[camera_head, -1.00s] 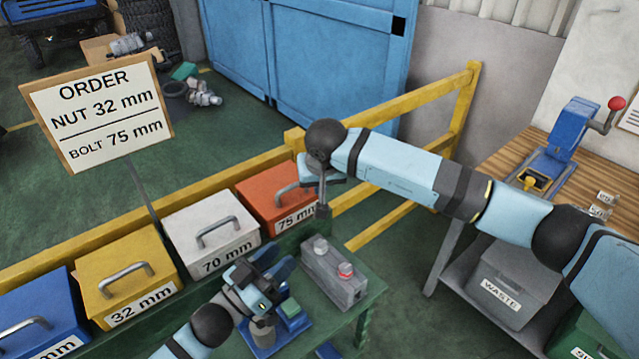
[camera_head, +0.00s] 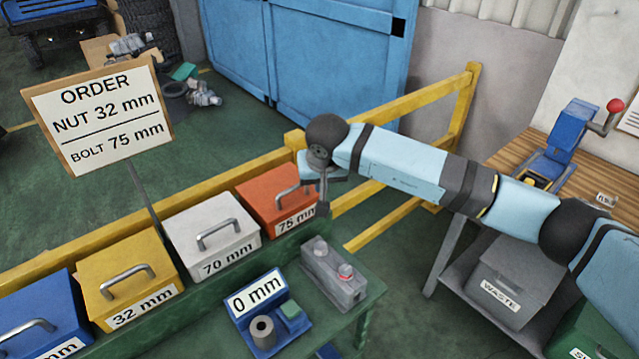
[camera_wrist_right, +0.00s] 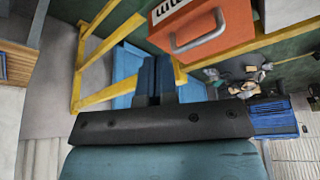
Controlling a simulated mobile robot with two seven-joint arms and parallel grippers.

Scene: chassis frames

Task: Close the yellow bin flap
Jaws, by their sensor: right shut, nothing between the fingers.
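The yellow bin (camera_head: 115,270), labelled 32 mm, stands in the row at the left of the head view. Its flap, with a grey bar handle, lies down over the top, and I see no gap. My right gripper (camera_head: 323,203) is shut and empty beside the right end of the orange 75 mm bin (camera_head: 268,200), well away from the yellow bin. In the right wrist view its fingers (camera_wrist_right: 158,72) are together, with the orange bin (camera_wrist_right: 205,30) above and to the right. My left gripper is out of view.
A white 70 mm bin (camera_head: 210,228) stands between the yellow and orange bins, and a blue bin (camera_head: 35,305) on the left. A blue gauge (camera_head: 257,300) reading 0 mm holds a grey cylinder. A grey button box (camera_head: 333,275) stands near it. A yellow railing (camera_head: 400,120) runs behind.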

